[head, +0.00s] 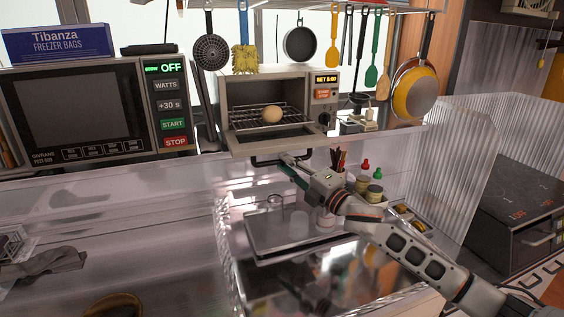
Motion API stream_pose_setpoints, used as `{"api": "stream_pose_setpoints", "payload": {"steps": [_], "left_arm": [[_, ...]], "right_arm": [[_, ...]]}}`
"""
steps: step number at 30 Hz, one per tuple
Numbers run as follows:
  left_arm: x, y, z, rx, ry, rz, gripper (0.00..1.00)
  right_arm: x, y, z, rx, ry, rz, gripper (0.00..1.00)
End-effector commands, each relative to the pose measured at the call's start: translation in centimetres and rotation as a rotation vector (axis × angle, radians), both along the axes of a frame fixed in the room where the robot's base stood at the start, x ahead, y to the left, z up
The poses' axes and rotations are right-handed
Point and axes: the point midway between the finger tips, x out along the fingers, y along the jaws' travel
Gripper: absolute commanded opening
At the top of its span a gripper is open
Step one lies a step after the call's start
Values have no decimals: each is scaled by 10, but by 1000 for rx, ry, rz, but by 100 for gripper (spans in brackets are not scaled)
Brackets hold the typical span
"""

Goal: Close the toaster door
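The toaster (316,113) stands on a shelf beside the microwave. Its door (268,139) is open, folded down and out in front of the cavity. A dark handle (262,161) hangs at the door's front edge. A pale round item, like an egg (272,115), sits on the wire rack inside. My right gripper (286,163) is at the right end of the handle, just below the door's front edge. I cannot tell whether it touches the handle or how far its fingers are apart. My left gripper is not in view.
A microwave (75,105) with a freezer bag box (57,43) on top stands left of the toaster. Utensils and pans (414,88) hang above and to the right. Small jars (369,185) stand behind my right arm. A sink area with a tray (262,232) lies below.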

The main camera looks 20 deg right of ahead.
Motion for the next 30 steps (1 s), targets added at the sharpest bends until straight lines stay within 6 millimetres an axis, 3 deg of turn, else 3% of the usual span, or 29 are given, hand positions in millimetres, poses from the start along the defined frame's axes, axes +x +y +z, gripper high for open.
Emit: {"api": "stream_pose_setpoints", "payload": {"steps": [6,15,18,30], "left_arm": [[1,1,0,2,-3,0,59],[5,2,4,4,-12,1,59],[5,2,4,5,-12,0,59],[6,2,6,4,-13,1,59]], "right_arm": [[17,8,3,2,1,1,18],[19,9,3,0,1,0,18],[19,9,3,0,1,0,0],[18,2,6,-1,0,-1,0]]}}
